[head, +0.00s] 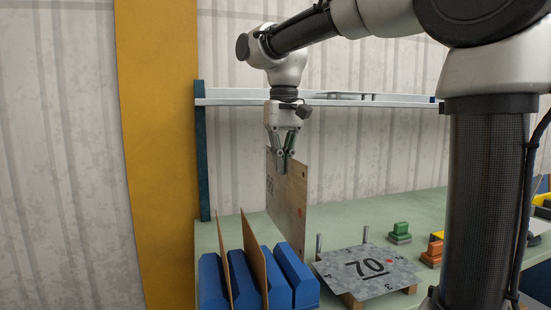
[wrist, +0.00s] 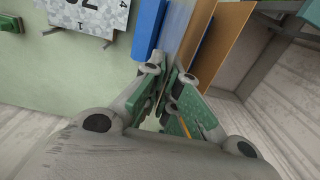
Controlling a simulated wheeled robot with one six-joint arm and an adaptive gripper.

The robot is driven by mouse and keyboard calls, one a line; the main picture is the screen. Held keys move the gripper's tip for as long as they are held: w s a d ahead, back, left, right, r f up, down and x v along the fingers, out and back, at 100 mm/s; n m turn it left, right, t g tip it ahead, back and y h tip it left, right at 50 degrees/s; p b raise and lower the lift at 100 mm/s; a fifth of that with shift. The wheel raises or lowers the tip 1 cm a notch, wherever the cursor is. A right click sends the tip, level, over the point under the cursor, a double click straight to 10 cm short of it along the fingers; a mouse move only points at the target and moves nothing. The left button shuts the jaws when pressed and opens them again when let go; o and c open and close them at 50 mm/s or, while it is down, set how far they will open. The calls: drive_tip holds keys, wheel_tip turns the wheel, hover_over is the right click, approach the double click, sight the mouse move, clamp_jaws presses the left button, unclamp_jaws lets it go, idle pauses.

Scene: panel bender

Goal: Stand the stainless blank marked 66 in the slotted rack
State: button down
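The blank (head: 289,200) is a thin upright sheet with a tan, reflective-looking face, a red dot and a faint mark that I cannot read surely. My gripper (head: 285,168) is closed on its upper edge and points down. In the wrist view the grey-blue sheet (wrist: 181,38) runs between my fingertips (wrist: 168,75). The slotted rack (head: 292,276) is a row of blue blocks at the front, with brown sheets standing in it. The blank appears behind and above the rack's right part; I cannot tell whether its lower edge touches anything.
Brown sheets (head: 224,255) stand upright in the rack's left and middle. A speckled grey plate marked 70 (head: 368,270) lies on wooden supports just right of the rack, with metal posts behind it. Green (head: 400,232) and orange (head: 433,253) items sit farther right. A rail (head: 230,97) runs behind.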

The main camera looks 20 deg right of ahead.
sight(282, 225)
wheel_tip(282, 225, down, 14)
idle(0.7)
drive_tip(key=shift+f, duration=0.7)
idle(0.7)
drive_tip(key=c, duration=1.6)
unclamp_jaws()
drive_tip(key=shift+o, duration=0.2)
wheel_tip(282, 225, up, 12)
drive_tip(key=shift+d, duration=0.15)
drive_tip(key=shift+w, duration=0.1)
